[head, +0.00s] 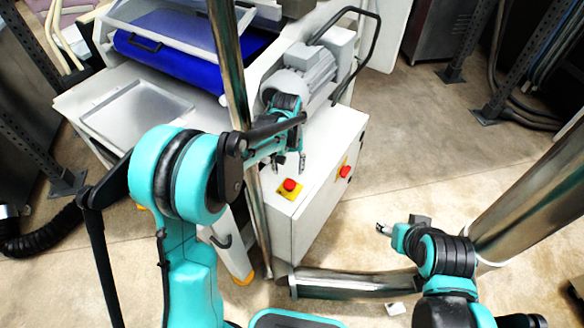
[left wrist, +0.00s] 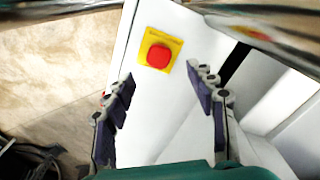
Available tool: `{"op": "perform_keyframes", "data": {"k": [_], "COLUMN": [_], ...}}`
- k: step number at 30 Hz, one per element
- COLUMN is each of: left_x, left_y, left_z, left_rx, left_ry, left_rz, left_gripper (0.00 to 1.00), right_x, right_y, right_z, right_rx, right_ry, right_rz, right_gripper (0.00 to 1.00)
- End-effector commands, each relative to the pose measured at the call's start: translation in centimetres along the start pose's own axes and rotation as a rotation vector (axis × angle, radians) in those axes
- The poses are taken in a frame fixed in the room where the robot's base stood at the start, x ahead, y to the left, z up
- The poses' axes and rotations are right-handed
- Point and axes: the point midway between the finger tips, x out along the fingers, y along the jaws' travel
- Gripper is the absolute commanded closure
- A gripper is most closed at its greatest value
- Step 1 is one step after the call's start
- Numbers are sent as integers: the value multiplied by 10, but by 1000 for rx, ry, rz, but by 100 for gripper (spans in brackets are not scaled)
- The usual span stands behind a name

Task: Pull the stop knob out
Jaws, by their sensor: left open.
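A red stop knob (head: 290,185) sits on a yellow plate on the top of the white machine cabinet (head: 318,150), near its front edge. It also shows in the left wrist view (left wrist: 158,56), beyond and between the fingertips. A second red knob on yellow (head: 345,171) is on the cabinet's right side face. My left gripper (head: 290,165) is above the cabinet top, just behind the nearer knob in the head view. Its two fingers (left wrist: 168,85) are apart, with nothing between them, and do not touch the knob. My right gripper (head: 383,229) is off to the right, away from the cabinet; its fingers are too small to judge.
The sheeter's blue roller (head: 185,45) and a grey motor (head: 305,70) are behind the knobs. The floor (head: 420,150) to the right is clear.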

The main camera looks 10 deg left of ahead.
Motion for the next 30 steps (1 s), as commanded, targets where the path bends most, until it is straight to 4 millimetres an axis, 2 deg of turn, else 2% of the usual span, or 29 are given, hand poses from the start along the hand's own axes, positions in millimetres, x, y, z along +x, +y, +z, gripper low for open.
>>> {"op": "perform_keyframes", "data": {"k": [7, 12, 18, 22, 29, 30], "left_x": [27, 57, 83, 89, 90, 90], "left_y": [4, 3, 3, 3, 3, 3], "left_z": [-4, -4, -3, -3, -3, -3], "left_rx": [-7, -7, -7, -7, -7, -7], "left_ry": [-22, -21, -20, -20, -20, -20], "left_rz": [-7, -6, -6, -6, -6, -6], "left_gripper": [44, 44, 44, 44, 44, 46], "right_x": [5, 14, 21, 23, 22, 22], "right_y": [0, 0, 0, 0, 0, 0], "right_z": [4, 10, 16, 16, 16, 16], "right_rx": [0, 0, 0, 0, 0, 0], "right_ry": [0, 0, 0, 0, 0, 0], "right_rz": [0, 0, 0, 0, 0, 0], "right_gripper": [45, 45, 45, 45, 45, 45]}}
